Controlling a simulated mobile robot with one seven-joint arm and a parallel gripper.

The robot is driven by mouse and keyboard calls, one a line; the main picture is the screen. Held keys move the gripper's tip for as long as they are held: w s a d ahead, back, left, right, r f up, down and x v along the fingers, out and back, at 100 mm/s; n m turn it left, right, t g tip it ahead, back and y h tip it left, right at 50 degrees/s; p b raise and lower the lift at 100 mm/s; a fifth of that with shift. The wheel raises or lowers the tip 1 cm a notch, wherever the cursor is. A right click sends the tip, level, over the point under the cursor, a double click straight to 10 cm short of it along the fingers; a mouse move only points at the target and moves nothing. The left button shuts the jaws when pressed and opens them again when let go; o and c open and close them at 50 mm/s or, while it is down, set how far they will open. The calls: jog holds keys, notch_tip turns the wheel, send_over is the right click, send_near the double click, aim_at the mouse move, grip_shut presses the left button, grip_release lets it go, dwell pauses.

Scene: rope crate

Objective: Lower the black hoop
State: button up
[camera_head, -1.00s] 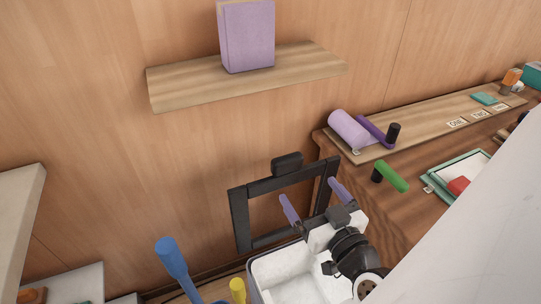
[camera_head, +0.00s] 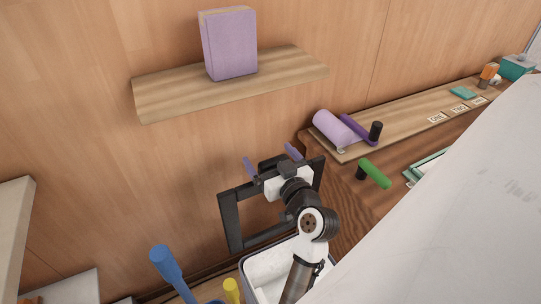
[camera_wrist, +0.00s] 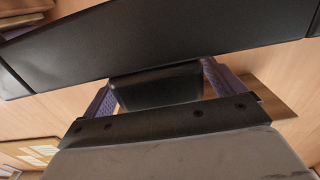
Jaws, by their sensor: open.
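The black hoop (camera_head: 230,222) is a square upright frame in front of the wooden wall, behind the white crate (camera_head: 248,268). In the wrist view its dark bar (camera_wrist: 160,42) crosses the top, with its black grip block (camera_wrist: 155,88) below. My gripper (camera_head: 272,160) is at the hoop's top bar. It is open, with its purple fingers (camera_wrist: 162,88) on either side of the grip block. The right finger looks close to the block; whether it touches I cannot tell. My wrist hides part of the hoop's top and right side in the head view.
A wooden shelf (camera_head: 165,100) with a purple box (camera_head: 230,45) is above. A wooden counter (camera_head: 345,195) with a purple roll (camera_head: 335,128) and a green handle (camera_head: 375,173) stands right. Blue (camera_head: 168,265) and yellow (camera_head: 231,290) handles rise left of the crate.

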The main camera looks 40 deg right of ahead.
jog(key=c, duration=1.4)
jog(key=shift+f+b, duration=0.15)
jog(key=shift+b, duration=0.2)
